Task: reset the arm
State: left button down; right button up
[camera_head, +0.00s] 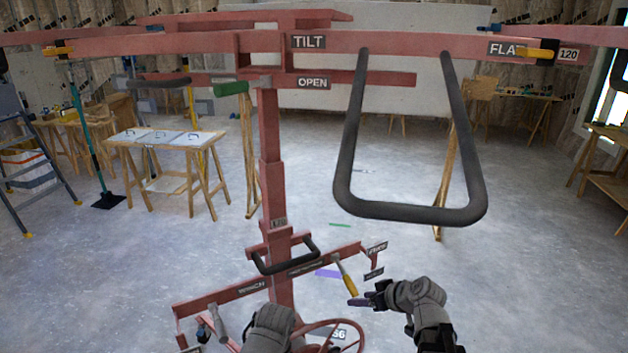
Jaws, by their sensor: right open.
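My right arm comes in from the bottom right. Its dark right gripper (364,300) is open and empty, just below and right of a yellow-handled lever (347,277) on the lift; whether they touch is unclear. A grey rounded part of my left arm (268,328) shows at the bottom centre, in front of the lift's base. My left gripper is not visible. The red panel lift (271,170) stands upright in the middle, with a black U-shaped handle (410,212) hanging from its crossbar on the right.
A red handwheel (330,325) sits low on the lift, near both arms. A white-topped sawhorse table (165,137) and a stepladder (45,165) stand at the left. Further work tables (525,97) stand at the back right.

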jog(key=s+a+f+g+h, duration=0.3)
jog(key=s+a, duration=0.3)
jog(key=s, duration=0.3)
jog(key=s+a+f+m+g+h, duration=0.1)
jog(key=s+a+f+g+h, duration=0.2)
jog(key=s, duration=0.5)
jog(key=shift+s+a+f+g+h, duration=0.4)
jog(key=shift+a+f+g, duration=0.15)
jog(key=shift+a+g, duration=0.8)
jog(key=shift+a, duration=0.15)
